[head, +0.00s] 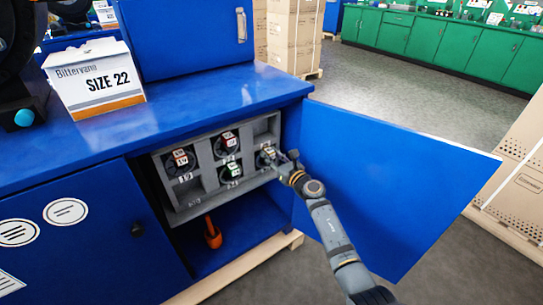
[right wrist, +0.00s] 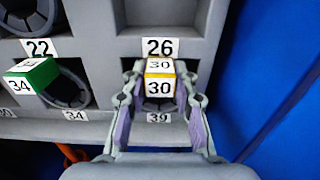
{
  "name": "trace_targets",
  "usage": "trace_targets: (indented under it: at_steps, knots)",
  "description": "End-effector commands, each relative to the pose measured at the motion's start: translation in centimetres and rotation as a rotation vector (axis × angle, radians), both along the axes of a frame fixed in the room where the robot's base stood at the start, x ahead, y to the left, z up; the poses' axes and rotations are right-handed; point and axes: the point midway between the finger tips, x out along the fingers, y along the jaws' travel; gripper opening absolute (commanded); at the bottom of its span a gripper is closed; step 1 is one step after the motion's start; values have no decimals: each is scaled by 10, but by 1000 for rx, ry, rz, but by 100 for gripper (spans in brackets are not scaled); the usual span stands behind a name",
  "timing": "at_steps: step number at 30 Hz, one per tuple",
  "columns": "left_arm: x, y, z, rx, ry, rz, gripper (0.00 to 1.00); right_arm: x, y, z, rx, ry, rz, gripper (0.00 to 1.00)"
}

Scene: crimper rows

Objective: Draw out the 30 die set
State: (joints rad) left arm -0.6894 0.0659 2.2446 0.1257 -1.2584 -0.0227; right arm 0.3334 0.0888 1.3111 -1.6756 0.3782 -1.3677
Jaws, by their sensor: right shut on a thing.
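The 30 die set shows in the right wrist view as a yellow and white block (right wrist: 160,80) marked 30 on two faces. It is at the lower right compartment of the grey rack (right wrist: 90,45), above a small label (right wrist: 159,118) that reads 39 or 30. My right gripper (right wrist: 160,100) has a finger on each side and is shut on it. In the head view my right gripper (head: 280,163) reaches into the rack from the front right and partly hides the die set. I cannot tell how far it sits inside. My left gripper is not in view.
A green die set (right wrist: 35,77) marked 34 sits to the left. The compartment above, labelled 26 (right wrist: 160,47), is empty. The blue cabinet door (head: 390,185) stands open on the right, close to my right arm. An orange tool (head: 212,233) stands below the rack.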

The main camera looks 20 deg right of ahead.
Motion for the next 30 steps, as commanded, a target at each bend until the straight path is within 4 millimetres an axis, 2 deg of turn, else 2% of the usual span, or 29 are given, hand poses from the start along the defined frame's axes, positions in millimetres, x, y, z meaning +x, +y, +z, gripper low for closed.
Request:
trace_targets:
  at_steps: [10,30]
  knots:
    - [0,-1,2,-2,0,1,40,-1,-1,5,1,-8,-1,0]
    - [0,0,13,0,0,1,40,-32,-12,3,-1,-4,-1,0]
